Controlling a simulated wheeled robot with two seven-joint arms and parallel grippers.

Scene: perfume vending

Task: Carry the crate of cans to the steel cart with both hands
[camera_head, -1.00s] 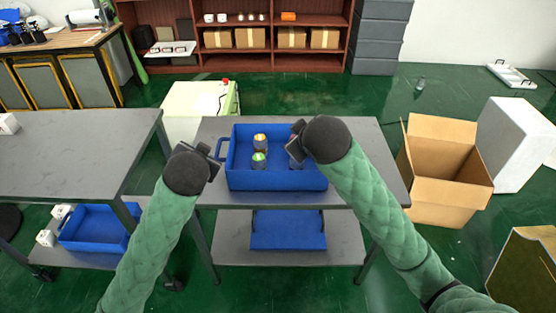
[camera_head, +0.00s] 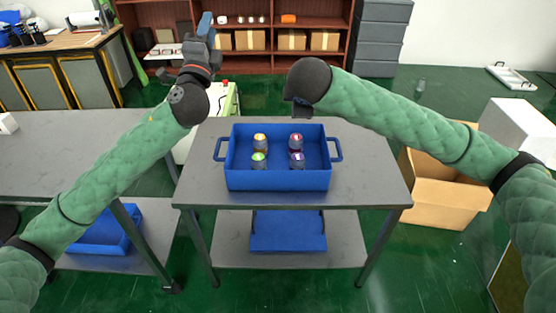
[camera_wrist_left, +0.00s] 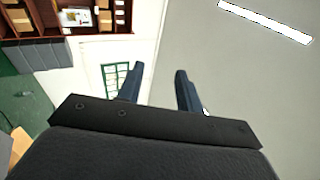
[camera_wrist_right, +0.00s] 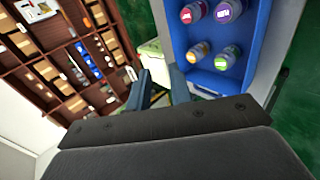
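The blue crate (camera_head: 277,181) sits on the top of the grey steel cart (camera_head: 360,192), both side handles free. Several cans with coloured lids, such as the green-lidded can (camera_head: 259,159), stand inside it. The crate also shows in the right wrist view (camera_wrist_right: 262,40). My left gripper (camera_head: 206,22) is raised high behind and left of the crate; its fingers (camera_wrist_left: 158,88) are apart with nothing between them. My right arm is above the crate's back right. Its gripper is mostly hidden in the head view, but in the right wrist view its fingers (camera_wrist_right: 160,88) are apart and empty.
Another grey table (camera_head: 70,150) stands at left, with a blue crate (camera_head: 105,232) on its lower shelf. Another blue crate (camera_head: 288,230) is on the cart's lower shelf. An open cardboard box (camera_head: 440,195) stands at right. Shelves (camera_head: 270,62) line the back.

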